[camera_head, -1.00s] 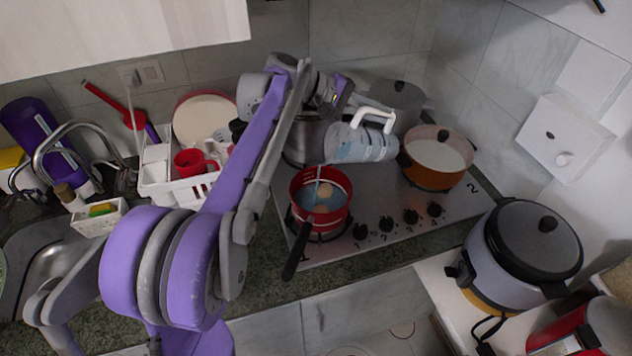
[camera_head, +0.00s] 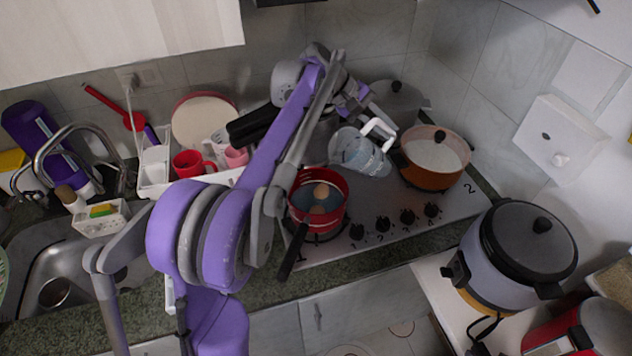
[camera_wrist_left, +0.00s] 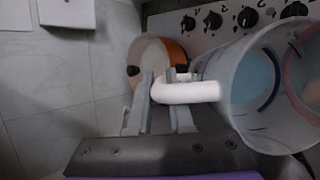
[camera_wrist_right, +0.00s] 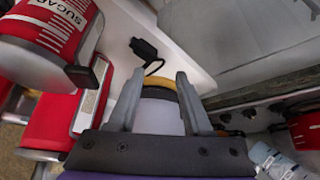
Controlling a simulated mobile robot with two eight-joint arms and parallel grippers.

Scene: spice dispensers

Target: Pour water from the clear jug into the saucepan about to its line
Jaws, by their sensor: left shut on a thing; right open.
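The clear jug (camera_head: 358,152) is in the air over the stove, right of and above the red saucepan (camera_head: 342,214), still tilted. My left gripper (camera_head: 364,104) is shut on its white handle (camera_head: 382,132); the left wrist view shows the fingers (camera_wrist_left: 160,98) on that handle (camera_wrist_left: 190,92). Bluish water (camera_wrist_left: 250,80) shows inside the jug. The saucepan stands on the front-left burner with dark bluish water and a tan round thing (camera_head: 321,190) in it. No stream shows. My right gripper (camera_wrist_right: 158,78) is open and empty, outside the head view.
An orange pot (camera_head: 432,176) stands right of the jug, and a grey lidded pot (camera_head: 396,100) behind it. A rice cooker (camera_head: 510,262) is at the right. A white dish rack (camera_head: 153,168) with cups stands left. Knobs (camera_head: 383,224) line the stove front.

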